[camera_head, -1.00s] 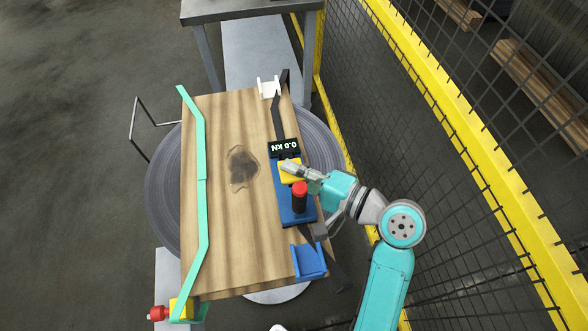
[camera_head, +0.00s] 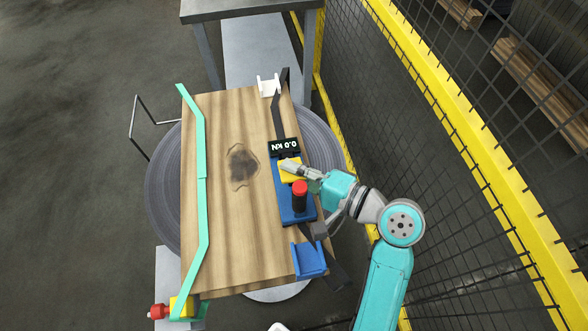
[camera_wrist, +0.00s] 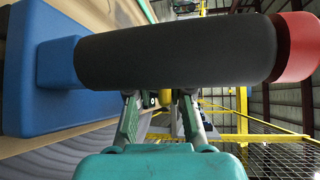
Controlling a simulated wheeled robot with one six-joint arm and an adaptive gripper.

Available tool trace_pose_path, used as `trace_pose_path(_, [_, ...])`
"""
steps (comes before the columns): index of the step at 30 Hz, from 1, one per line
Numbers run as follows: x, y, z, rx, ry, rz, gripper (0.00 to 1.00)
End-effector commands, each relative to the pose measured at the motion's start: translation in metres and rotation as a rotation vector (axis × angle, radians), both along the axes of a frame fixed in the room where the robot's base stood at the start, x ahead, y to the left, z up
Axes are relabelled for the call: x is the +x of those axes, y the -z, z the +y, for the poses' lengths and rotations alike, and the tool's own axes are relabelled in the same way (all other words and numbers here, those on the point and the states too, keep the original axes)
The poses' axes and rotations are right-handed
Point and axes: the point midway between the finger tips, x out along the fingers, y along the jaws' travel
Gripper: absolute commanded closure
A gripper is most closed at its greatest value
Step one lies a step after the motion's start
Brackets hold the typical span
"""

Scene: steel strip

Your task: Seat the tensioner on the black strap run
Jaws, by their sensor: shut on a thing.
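The tensioner has a blue base (camera_head: 283,205), a yellow block (camera_head: 289,173), a black upright handle with a red top (camera_head: 299,190) and a display (camera_head: 284,147) showing 0.0 kN. It is over the right side of the wooden crate, in line with the black strap (camera_head: 278,115). I cannot tell whether its base touches the strap. My gripper (camera_head: 309,173) is shut on the tensioner's black handle. In the wrist view the handle (camera_wrist: 175,55) lies across my fingers (camera_wrist: 160,100) and hides their tips. The blue base (camera_wrist: 40,75) is at the left there.
A blue bracket (camera_head: 308,260) sits at the crate's near right corner and a white one (camera_head: 268,87) at the far edge. A green strap (camera_head: 202,160) runs along the left, with a yellow and red tool (camera_head: 179,307) at its near end. A mesh fence (camera_head: 450,160) stands right.

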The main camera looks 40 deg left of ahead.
Motion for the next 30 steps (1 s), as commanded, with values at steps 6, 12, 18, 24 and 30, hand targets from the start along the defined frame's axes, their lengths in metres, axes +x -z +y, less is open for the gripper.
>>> trace_pose_path(6, [0.0002, -0.0025, 0.0001, 0.004, 0.0, -0.004, 1.0])
trace_pose_path(12, [0.0001, -0.001, 0.0002, 0.004, 0.0, -0.003, 1.0])
trace_pose_path(18, [0.0, 0.0003, 0.0002, 0.003, 0.0, -0.003, 0.53])
trace_pose_path(24, [0.0001, 0.0014, 0.0001, 0.002, 0.0, -0.002, 0.51])
trace_pose_path(30, [0.0008, 0.0027, -0.0044, -0.001, 0.001, 0.002, 0.51])
